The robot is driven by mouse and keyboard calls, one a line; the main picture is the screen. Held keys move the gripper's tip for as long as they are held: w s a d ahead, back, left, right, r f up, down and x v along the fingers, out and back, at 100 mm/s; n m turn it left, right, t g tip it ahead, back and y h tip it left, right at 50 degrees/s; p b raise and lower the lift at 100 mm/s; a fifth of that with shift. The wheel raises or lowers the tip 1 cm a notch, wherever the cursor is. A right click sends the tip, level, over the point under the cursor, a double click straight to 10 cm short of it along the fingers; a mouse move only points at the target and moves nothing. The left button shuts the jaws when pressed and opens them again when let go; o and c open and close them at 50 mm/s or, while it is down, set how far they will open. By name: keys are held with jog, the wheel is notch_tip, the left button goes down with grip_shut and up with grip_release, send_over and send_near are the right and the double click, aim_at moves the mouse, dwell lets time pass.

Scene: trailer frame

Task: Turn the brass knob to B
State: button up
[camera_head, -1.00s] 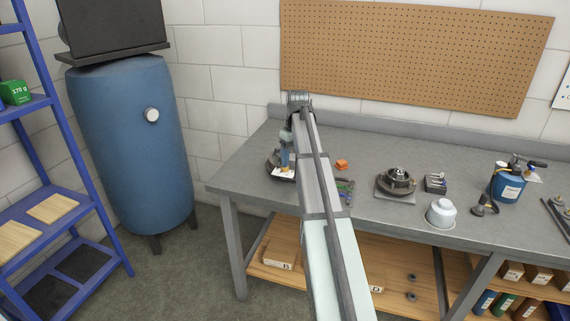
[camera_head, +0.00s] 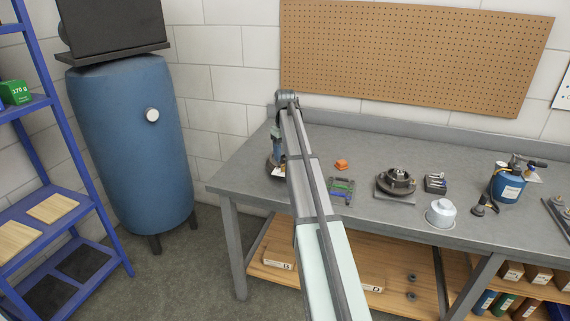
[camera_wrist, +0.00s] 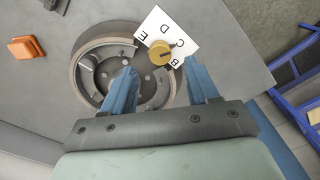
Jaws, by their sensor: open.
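The brass knob (camera_wrist: 160,52) sits at the edge of a round grey metal housing (camera_wrist: 88,62), beside a white card (camera_wrist: 184,30) lettered B, C, D and E. A dark mark on the knob points right, roughly toward C; its exact setting is too small to read. My gripper (camera_wrist: 158,66) is open, its two blue fingers spread on either side, just short of the knob in the wrist view. I cannot tell whether they touch it. In the head view my arm hides most of the housing and the knob; a sliver of the card shows (camera_head: 277,172).
An orange block (camera_head: 342,164) and a small green-and-grey item (camera_head: 341,188) lie right of my arm on the grey workbench (camera_head: 240,170). A round metal fixture (camera_head: 396,182), a white pot (camera_head: 440,213) and a blue canister (camera_head: 508,188) stand farther right. A blue tank (camera_head: 130,150) stands left.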

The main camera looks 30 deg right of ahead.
jog(key=shift+f, duration=2.5)
jog(key=c, duration=1)
jog(key=shift+c, duration=0.2)
jog(key=m, duration=0.5)
jog(key=shift+m, duration=0.4)
jog(key=m, duration=0.5)
jog(key=shift+m, duration=0.4)
